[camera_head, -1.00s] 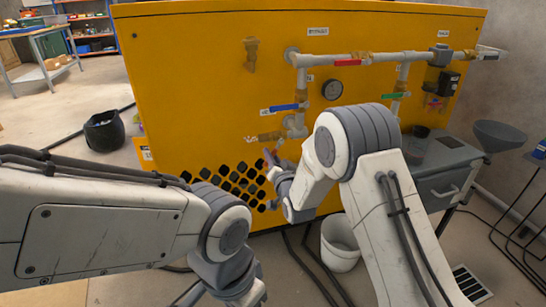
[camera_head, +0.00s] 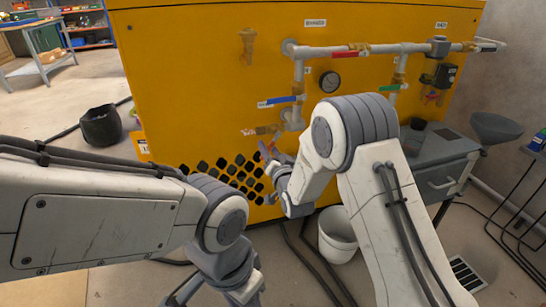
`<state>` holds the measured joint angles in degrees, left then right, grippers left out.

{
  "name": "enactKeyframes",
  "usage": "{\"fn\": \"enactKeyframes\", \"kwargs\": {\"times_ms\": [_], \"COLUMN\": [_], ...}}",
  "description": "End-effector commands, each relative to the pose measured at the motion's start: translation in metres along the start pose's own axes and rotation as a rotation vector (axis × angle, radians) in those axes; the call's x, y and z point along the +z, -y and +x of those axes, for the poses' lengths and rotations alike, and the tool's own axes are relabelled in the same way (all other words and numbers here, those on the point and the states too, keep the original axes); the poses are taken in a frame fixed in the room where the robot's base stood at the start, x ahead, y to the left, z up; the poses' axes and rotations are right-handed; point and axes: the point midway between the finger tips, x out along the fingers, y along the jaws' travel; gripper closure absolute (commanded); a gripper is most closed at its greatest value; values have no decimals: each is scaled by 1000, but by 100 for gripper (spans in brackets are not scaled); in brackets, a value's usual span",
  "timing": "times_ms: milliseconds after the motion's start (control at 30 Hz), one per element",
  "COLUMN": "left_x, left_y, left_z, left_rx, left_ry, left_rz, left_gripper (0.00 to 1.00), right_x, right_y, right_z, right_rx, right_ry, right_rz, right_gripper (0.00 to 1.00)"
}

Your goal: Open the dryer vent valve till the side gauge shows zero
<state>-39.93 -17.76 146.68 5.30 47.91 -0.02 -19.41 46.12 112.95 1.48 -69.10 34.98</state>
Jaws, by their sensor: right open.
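The yellow dryer cabinet (camera_head: 190,70) carries grey pipes with blue (camera_head: 278,101), red (camera_head: 350,53) and green (camera_head: 390,87) valve handles. A small brass valve (camera_head: 266,130) sits low on the left, beside a pale label too small to read. I cannot tell which valve is the dryer vent. A round gauge (camera_head: 329,81) is on the cabinet front; its reading is too small to make out. My right gripper (camera_head: 267,153) is open, just below the brass valve and in front of the black vent holes; contact cannot be told.
A white bucket (camera_head: 338,236) stands on the floor behind my right arm. A grey drawer cabinet (camera_head: 445,170) and a funnel (camera_head: 497,127) are on the right. A black bin (camera_head: 101,127) stands left. Dark hoses cross the floor.

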Motion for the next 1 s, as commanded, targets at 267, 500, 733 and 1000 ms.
{"fn": "enactKeyframes", "kwargs": {"times_ms": [267,500,733,1000], "left_x": [-1,-1,-1,-1], "left_y": [-1,-2,-2,-2], "left_z": [-16,-21,-22,-21], "left_rx": [0,0,0,0], "left_ry": [0,0,0,0], "left_rz": [0,0,0,0], "left_gripper": [50,50,50,50], "right_x": [-1,0,0,1], "right_y": [1,1,1,-2], "right_z": [-53,-89,-98,-98], "right_rx": [3,1,0,-2], "right_ry": [6,4,2,3], "right_rz": [0,0,0,23], "right_gripper": [49,49,49,91]}}
